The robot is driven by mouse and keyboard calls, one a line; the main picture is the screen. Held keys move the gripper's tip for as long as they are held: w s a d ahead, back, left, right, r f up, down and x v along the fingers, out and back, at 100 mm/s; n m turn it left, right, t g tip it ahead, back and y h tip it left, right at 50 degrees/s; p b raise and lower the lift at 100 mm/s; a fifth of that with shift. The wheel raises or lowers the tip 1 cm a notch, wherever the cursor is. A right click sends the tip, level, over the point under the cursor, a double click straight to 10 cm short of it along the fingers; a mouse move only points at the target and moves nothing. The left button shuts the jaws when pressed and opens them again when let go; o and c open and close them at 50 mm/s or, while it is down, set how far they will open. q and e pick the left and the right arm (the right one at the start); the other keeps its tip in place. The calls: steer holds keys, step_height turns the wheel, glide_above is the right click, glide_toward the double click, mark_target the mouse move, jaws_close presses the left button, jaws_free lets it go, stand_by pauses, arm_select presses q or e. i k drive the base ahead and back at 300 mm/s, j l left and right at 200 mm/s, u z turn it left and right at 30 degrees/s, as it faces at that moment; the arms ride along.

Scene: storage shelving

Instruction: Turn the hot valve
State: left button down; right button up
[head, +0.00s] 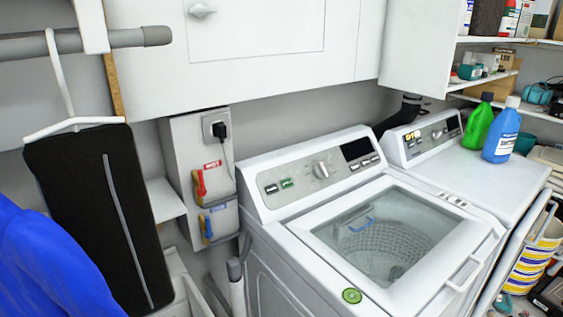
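The hot valve (200,184) has a red handle that stands roughly upright, under a small red label (212,165) in a grey wall box (184,135). The label's text is too small to read surely. Below it is a second valve with a blue handle (207,223), also roughly upright, with a blue label beside it. Both valves are left of the white washing machine. Neither of my grippers shows in the head view.
The top-loading washer (267,215) stands right of the valves, with a dryer (513,175) beyond it. A black plug (219,131) and its cord are just above the valves. A dark garment (95,215) and blue cloth (45,265) are at left. White cabinets (255,35) overhang.

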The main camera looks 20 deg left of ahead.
mark_target(201, 189)
steer(key=u, duration=1.2)
